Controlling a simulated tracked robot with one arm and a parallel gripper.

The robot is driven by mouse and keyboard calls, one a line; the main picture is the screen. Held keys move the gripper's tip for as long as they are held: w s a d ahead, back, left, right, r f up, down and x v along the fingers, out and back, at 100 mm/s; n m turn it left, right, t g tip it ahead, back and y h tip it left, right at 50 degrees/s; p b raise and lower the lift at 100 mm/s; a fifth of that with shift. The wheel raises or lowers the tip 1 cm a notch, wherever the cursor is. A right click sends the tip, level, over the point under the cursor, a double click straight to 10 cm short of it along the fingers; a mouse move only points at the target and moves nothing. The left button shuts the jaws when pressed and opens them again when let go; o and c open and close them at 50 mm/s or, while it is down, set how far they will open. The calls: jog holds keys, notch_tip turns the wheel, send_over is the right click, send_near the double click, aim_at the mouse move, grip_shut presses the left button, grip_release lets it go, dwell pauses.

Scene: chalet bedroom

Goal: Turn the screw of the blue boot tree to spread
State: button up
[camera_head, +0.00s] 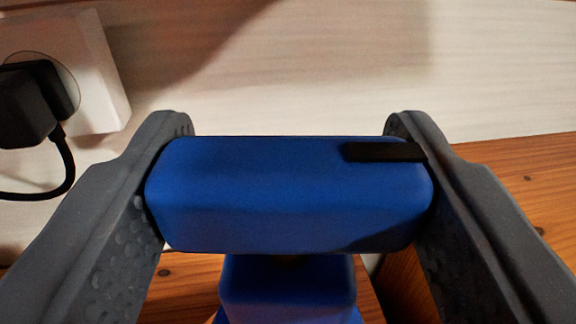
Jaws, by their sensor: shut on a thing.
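The blue boot tree (287,288) shows at the bottom centre, below a wide blue crosspiece (270,195) with rounded ends that looks like its screw handle. A short black mark lies on the crosspiece's upper right. My gripper (289,190) is shut on the crosspiece, one dark grey finger touching each end. The crosspiece lies about level across the picture. The screw's shaft and most of the boot tree are hidden beneath the crosspiece or below the picture's edge.
A white socket (104,85) with a black plug (28,100) and its cable is on the pale wall (330,60) at the left, near my left finger. Orange-brown wood (530,190) shows at the right and bottom.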

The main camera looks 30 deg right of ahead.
jog(key=o, duration=1)
jog(key=shift+s, duration=0.1)
jog(key=p+v, duration=0.1)
jog(key=v, duration=1.2)
jog(key=shift+s, duration=0.3)
jog(key=shift+a+f, duration=0.1)
jog(key=shift+a, duration=0.05)
